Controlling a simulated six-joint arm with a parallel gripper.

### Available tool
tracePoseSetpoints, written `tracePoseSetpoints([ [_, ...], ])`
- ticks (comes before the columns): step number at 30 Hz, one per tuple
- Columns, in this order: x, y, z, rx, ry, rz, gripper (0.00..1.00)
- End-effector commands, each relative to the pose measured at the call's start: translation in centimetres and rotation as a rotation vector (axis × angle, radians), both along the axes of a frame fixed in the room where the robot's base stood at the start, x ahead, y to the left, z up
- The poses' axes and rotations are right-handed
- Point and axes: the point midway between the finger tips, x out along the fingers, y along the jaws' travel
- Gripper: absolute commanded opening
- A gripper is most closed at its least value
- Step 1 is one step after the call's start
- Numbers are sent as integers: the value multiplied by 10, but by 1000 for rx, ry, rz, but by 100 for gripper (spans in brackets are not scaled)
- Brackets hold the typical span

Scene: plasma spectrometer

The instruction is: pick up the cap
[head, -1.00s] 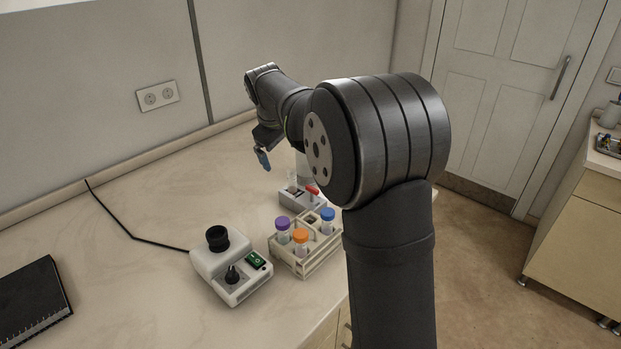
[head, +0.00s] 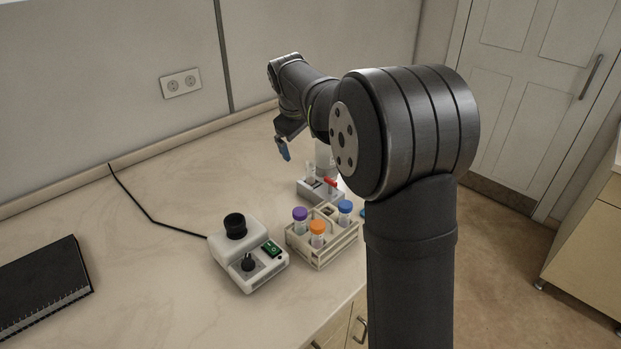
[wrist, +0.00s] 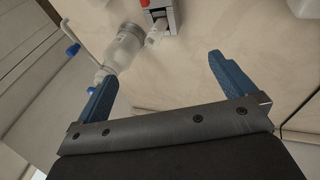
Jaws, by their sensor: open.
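My gripper (head: 285,152) is open and empty above the back of the table, beyond the tube rack. In the wrist view its two blue fingers (wrist: 162,72) are spread wide with bare table between them. A small blue piece (head: 362,211), perhaps a loose cap, peeks out beside my arm, right of the rack; most of it is hidden. The wrist view shows a small blue piece (wrist: 72,50) at the left, and I cannot tell whether it is the same one. Tubes in the rack wear a purple cap (head: 300,214), an orange cap (head: 317,227) and a blue cap (head: 345,206).
The tube rack (head: 322,254) stands near the table's front edge. A grey device with a red lever (head: 330,183) is behind it. A clear bottle (wrist: 123,48) is near the left finger. A white mixer (head: 248,262) and black notebook (head: 45,285) are to the left.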

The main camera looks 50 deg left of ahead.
Motion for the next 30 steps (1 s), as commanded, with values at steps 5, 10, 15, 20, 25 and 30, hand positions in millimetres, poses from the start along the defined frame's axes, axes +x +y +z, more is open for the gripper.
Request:
tracePoseSetpoints([
  [5, 0, 0, 0, 0, 0, 0, 100],
  [10, 0, 0, 0, 0, 0, 0, 72],
  [15, 0, 0, 0, 0, 0, 0, 57],
  [20, 1, 0, 0, -1, 0, -1, 57],
  [25, 28, -21, -7, -31, 41, -52, 57],
  [30, 87, -76, -21, -95, 161, -162, 57],
])
